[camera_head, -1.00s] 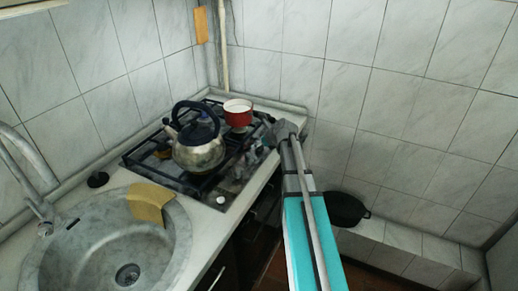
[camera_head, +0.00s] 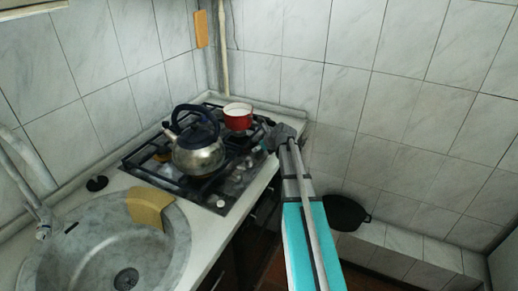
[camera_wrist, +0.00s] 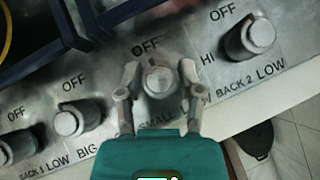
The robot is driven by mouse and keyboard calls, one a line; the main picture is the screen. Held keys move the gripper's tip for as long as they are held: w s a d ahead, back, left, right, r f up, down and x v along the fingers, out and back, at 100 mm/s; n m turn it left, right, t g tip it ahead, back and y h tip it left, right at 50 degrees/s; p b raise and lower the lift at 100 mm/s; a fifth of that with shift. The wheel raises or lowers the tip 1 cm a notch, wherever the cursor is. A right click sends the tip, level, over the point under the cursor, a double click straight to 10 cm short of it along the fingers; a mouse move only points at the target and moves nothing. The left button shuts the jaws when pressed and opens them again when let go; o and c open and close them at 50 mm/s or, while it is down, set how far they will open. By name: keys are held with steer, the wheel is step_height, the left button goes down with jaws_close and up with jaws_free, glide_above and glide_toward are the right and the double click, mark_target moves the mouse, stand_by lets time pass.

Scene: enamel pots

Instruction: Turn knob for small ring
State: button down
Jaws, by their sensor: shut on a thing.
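The small-ring knob (camera_wrist: 158,82), round and grey, stands on the metal hob panel in the wrist view, with "OFF" printed above it and a partly covered "SMALL" below. My gripper (camera_wrist: 158,74) is shut on this knob, one finger on each side. The knob's angle is hard to read, and my gripper body covers the panel below it. In the head view, my gripper (camera_head: 268,142) is at the right side of the hob (camera_head: 235,185), and the knob cannot be made out there.
Neighbouring knobs are close by: the BIG knob (camera_wrist: 75,120) on the left and the BACK 2 knob (camera_wrist: 250,38) on the right. A kettle (camera_head: 198,156) and a red pot (camera_head: 238,118) stand on the hob. A black pan (camera_head: 346,212) is lower right.

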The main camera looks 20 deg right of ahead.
steer(key=shift+w+n+y, duration=0.1)
steer(key=shift+n+y, duration=0.2)
steer(key=shift+n+g+y, duration=0.4)
steer(key=shift+n+y, duration=0.4)
steer(key=shift+n, duration=0.4)
steer(key=shift+n+g+y, duration=0.4)
steer(key=shift+n+y, duration=0.1)
steer(key=shift+n, duration=0.3)
steer(key=shift+a, duration=0.1)
steer(key=shift+c, duration=1.3)
jaws_free()
